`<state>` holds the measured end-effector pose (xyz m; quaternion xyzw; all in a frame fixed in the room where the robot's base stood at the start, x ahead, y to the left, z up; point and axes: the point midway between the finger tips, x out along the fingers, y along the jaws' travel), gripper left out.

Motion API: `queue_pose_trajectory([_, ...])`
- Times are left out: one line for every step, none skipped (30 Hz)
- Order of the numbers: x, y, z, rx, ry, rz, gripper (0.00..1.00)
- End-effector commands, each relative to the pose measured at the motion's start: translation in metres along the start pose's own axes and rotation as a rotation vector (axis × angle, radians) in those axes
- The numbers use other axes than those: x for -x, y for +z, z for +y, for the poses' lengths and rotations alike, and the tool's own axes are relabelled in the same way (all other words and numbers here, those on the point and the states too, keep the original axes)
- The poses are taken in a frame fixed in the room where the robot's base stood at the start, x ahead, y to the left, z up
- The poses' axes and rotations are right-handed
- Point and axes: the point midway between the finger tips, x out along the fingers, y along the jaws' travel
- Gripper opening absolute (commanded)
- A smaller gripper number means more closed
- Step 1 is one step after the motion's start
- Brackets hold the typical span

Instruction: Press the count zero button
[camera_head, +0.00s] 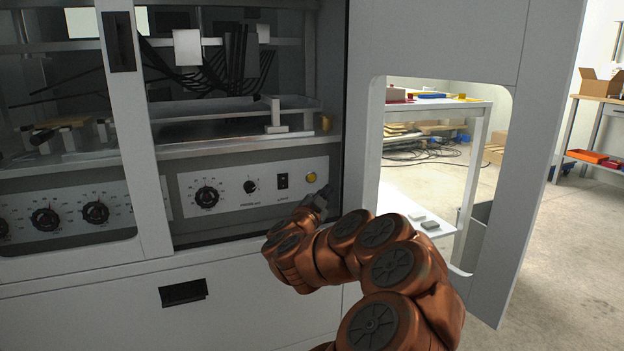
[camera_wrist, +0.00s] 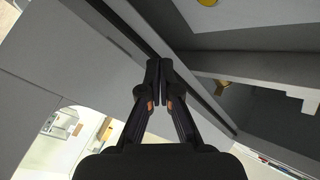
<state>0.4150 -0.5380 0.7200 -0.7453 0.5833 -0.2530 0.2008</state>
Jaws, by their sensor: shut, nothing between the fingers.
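A light control panel (camera_head: 232,190) sits low inside the machine's right-hand opening. A round yellow button (camera_head: 310,177) is at its right end; its label is too small to read, so I cannot confirm it is the count zero button. A yellow round part, probably the same button, shows cut off at the top edge of the wrist view (camera_wrist: 207,2). My gripper (camera_head: 324,193) is shut and empty, just below and right of the yellow button in the head view. In the wrist view its fingertips (camera_wrist: 160,68) meet near the frame edge of the opening, apart from the yellow part.
The panel also holds a large dial (camera_head: 207,197), a small knob (camera_head: 250,186) and a black switch (camera_head: 282,181). A grey upright post stands right of the opening, close to my gripper. A black recessed handle (camera_head: 183,293) is below. An open window (camera_head: 394,200) lies right.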

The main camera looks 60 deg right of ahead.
Motion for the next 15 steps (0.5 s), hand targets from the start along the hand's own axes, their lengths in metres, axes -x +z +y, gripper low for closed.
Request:
queue_pose_trajectory([-0.003, 0.003, -0.004, 0.001, -0.001, -0.002, 0.0])
queue_pose_trajectory([-0.006, 0.005, -0.006, 0.002, 0.0, -0.002, 0.0])
queue_pose_trajectory([-0.009, 0.007, -0.008, 0.002, 0.0, -0.001, 0.0])
queue_pose_trajectory([-0.012, 0.008, -0.01, 0.002, 0.0, 0.0, 0.0])
queue_pose_trajectory([-0.015, 0.009, -0.012, 0.002, 0.0, 0.002, 0.0])
queue_pose_trajectory([-0.018, 0.012, -0.014, 0.002, 0.0, 0.002, 0.0])
queue_pose_trajectory([-0.02, 0.014, -0.016, 0.001, 0.0, 0.002, 0.0])
queue_pose_trajectory([-0.022, 0.015, -0.018, 0.001, 0.0, 0.001, 0.0])
queue_pose_trajectory([-0.025, 0.018, -0.021, 0.001, -0.001, 0.001, 0.0])
queue_pose_trajectory([-0.028, 0.019, -0.022, 0.001, -0.001, 0.002, 0.0])
queue_pose_trajectory([-0.031, 0.021, -0.024, 0.001, -0.001, 0.002, 0.0])
queue_pose_trajectory([-0.033, 0.024, -0.026, 0.002, -0.002, 0.001, 0.0])
queue_pose_trajectory([-0.035, 0.026, -0.028, 0.002, -0.002, -0.001, 0.0])
queue_pose_trajectory([-0.038, 0.027, -0.03, 0.003, -0.001, -0.002, 0.0])
queue_pose_trajectory([-0.04, 0.029, -0.032, 0.003, -0.001, -0.002, 0.0])
